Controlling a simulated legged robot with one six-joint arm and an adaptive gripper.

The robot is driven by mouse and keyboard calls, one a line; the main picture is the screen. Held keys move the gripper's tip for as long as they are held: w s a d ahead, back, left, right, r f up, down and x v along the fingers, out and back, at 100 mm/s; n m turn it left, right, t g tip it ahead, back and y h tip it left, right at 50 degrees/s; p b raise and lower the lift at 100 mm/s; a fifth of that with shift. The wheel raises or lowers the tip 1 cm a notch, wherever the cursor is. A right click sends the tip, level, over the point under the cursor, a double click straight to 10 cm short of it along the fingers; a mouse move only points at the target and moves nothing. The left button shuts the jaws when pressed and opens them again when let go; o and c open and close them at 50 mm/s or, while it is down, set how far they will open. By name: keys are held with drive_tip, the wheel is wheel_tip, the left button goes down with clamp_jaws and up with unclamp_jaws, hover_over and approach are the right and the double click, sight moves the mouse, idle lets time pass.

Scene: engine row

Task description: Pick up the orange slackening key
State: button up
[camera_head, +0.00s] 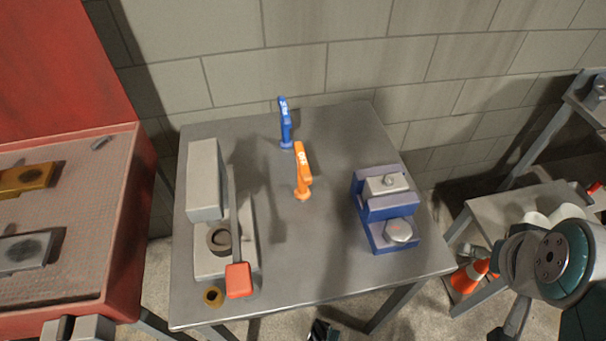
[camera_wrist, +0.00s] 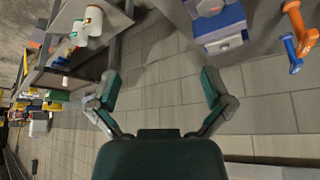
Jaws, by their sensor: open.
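The orange key (camera_head: 302,172) stands upright on the grey metal table (camera_head: 305,265), near its middle, with a label on its upper part. In the wrist view the orange key (camera_wrist: 299,28) shows at the upper right edge. A similar blue key (camera_head: 285,123) stands behind it, also seen in the wrist view (camera_wrist: 291,54). My gripper (camera_wrist: 160,90) is open and empty, with its two green-padded fingers wide apart. It is well away from the orange key. In the head view my arm is at the right, beyond the table's right edge.
A blue fixture with a grey block and hex nut (camera_head: 385,208) stands on the table's right. A grey device with a red-ended lever (camera_head: 238,280) and a brass ring (camera_head: 213,296) are at left. A red case (camera_head: 130,230) stands further left. A cone (camera_head: 468,275) is right.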

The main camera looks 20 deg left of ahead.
drive_tip(key=shift+w+r, duration=0.1)
drive_tip(key=c, duration=0.4)
drive_tip(key=w+a+r+g, duration=0.1)
drive_tip(key=w+a+r, duration=0.2)
drive_tip(key=w+a, duration=0.35)
drive_tip(key=n+g, duration=0.2)
drive_tip(key=g, duration=0.3)
approach(302, 169)
drive_tip(key=w+a+f, duration=0.1)
drive_tip(key=w+f, duration=0.1)
drive_tip(key=shift+w+a+f, duration=0.3)
drive_tip(key=shift+a, duration=0.05)
drive_tip(key=shift+a+f, duration=0.25)
drive_tip(key=f, duration=0.7)
drive_tip(key=d+f, duration=0.1)
drive_tip(key=f, duration=0.2)
drive_tip(key=shift+f, duration=0.25)
